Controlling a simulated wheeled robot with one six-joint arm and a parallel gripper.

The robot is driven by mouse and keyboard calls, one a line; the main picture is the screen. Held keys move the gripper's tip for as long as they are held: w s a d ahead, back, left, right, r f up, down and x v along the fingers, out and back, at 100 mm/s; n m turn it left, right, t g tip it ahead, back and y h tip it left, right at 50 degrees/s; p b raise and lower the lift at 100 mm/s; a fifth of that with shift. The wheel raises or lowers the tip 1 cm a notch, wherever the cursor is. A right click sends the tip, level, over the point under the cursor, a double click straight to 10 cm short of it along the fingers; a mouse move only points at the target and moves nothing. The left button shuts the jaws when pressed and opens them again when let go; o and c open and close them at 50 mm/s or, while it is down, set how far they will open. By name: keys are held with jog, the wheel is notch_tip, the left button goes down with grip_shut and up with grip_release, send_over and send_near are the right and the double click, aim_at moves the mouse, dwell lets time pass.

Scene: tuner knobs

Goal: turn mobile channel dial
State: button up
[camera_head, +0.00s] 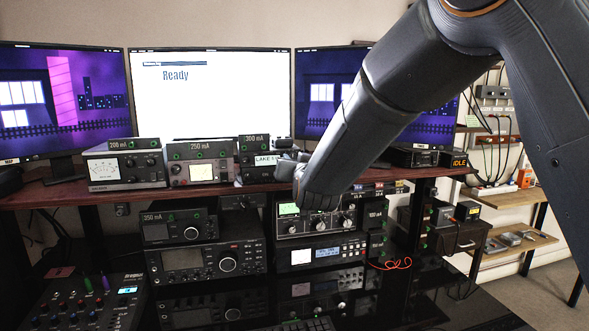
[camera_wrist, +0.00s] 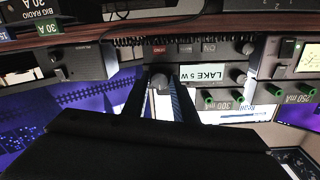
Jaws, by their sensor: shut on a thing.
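The mobile radio (camera_head: 250,142) stands on the upper shelf below the middle monitor, with a pale "LAKE" display. In the wrist view it appears upside down, with the display (camera_wrist: 204,73) reading "LAKE 5 W". My gripper (camera_head: 289,163) reaches its right front. In the wrist view, my gripper (camera_wrist: 162,95) has its two dark fingers on either side of a grey round dial (camera_wrist: 159,81), beside the display, and is shut on it. The arm and gripper hide the dial in the head view.
Meter boxes (camera_head: 202,171) and (camera_head: 125,167) stand left of the radio on the shelf (camera_head: 60,196). More radios (camera_head: 213,261) sit below. A small box marked "IDLE" (camera_head: 459,160) is at the right. Monitors (camera_head: 210,90) stand close behind.

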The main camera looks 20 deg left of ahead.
jog(key=m+g+b, duration=0.1)
jog(key=m+b, duration=1.2)
jog(key=b, duration=0.5)
jog(key=shift+m+b, duration=0.35)
jog(key=shift+m, duration=0.05)
jog(key=shift+r+y, duration=0.1)
jog(key=shift+y, duration=0.3)
jog(key=o, duration=1)
jog(key=shift+o, duration=0.2)
jog(key=shift+d, duration=0.1)
jog(key=v, duration=0.7)
jog(key=shift+s+d, duration=0.15)
jog(key=shift+s, duration=0.2)
